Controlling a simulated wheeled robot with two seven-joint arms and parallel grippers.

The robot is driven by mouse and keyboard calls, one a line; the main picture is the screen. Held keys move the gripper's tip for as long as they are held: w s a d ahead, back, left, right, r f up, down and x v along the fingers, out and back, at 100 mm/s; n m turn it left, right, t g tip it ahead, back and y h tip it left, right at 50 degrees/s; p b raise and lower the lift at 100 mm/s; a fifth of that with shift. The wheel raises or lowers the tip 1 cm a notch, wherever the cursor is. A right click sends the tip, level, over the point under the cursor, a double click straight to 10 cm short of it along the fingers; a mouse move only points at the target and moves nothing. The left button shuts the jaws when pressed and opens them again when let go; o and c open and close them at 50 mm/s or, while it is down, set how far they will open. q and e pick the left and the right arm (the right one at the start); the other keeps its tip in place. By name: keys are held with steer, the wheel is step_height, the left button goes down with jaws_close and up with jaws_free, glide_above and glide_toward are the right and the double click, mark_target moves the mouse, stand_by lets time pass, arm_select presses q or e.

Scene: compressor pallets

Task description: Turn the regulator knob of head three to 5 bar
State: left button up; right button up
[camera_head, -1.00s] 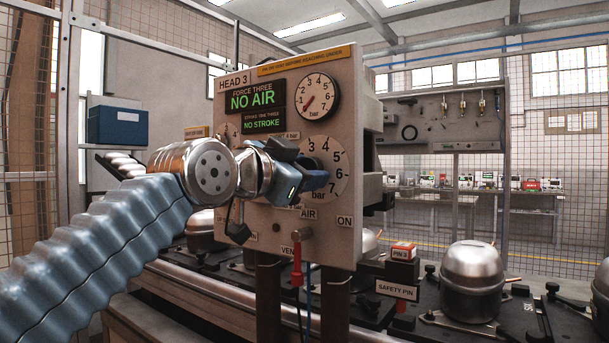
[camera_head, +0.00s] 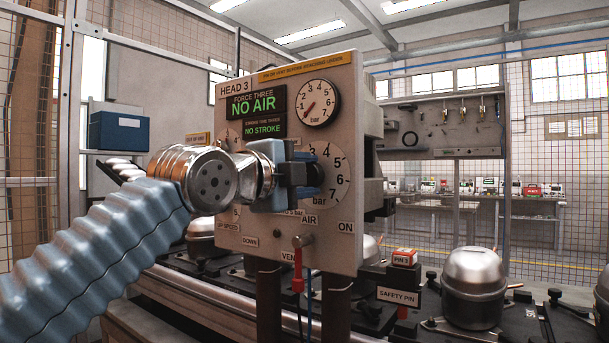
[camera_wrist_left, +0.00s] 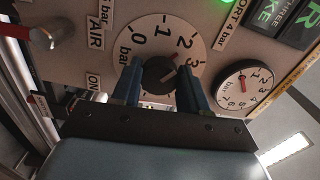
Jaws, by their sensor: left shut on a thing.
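The panel marked HEAD 3 (camera_head: 232,88) faces me. Its large bar dial (camera_head: 338,176) is partly hidden behind my left gripper (camera_head: 308,177). In the left wrist view the dark regulator knob (camera_wrist_left: 159,73) sits at the centre of the white dial, between my two blue fingers, which are shut on it. A small red mark by the knob points up and right, seemingly between 2 and 3. The smaller gauge (camera_head: 317,103) has a red needle toward its lower left. The green displays read NO AIR (camera_head: 252,104) and NO STROKE (camera_head: 263,129). My right gripper is not in view.
A red-handled lever (camera_head: 298,262) hangs below the panel near the AIR and ON labels. A PIN 3 block (camera_head: 404,257) and a SAFETY PIN sign (camera_head: 398,296) stand at lower right. A metal compressor dome (camera_head: 474,285) stands beyond them.

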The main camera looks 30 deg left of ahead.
arm_select(q)
steer(key=m+p, duration=0.1)
steer(key=m, duration=0.6)
steer(key=m+p, duration=0.1)
steer(key=m, duration=0.6)
steer(key=m+p, duration=0.1)
steer(key=m, duration=0.6)
steer(key=shift+d, duration=0.3)
steer(key=shift+m, duration=0.7)
steer(key=shift+f+m, duration=0.1)
steer(key=shift+m, duration=0.2)
steer(key=o, duration=1.1)
steer(key=shift+c, duration=0.2)
steer(key=shift+a, duration=0.1)
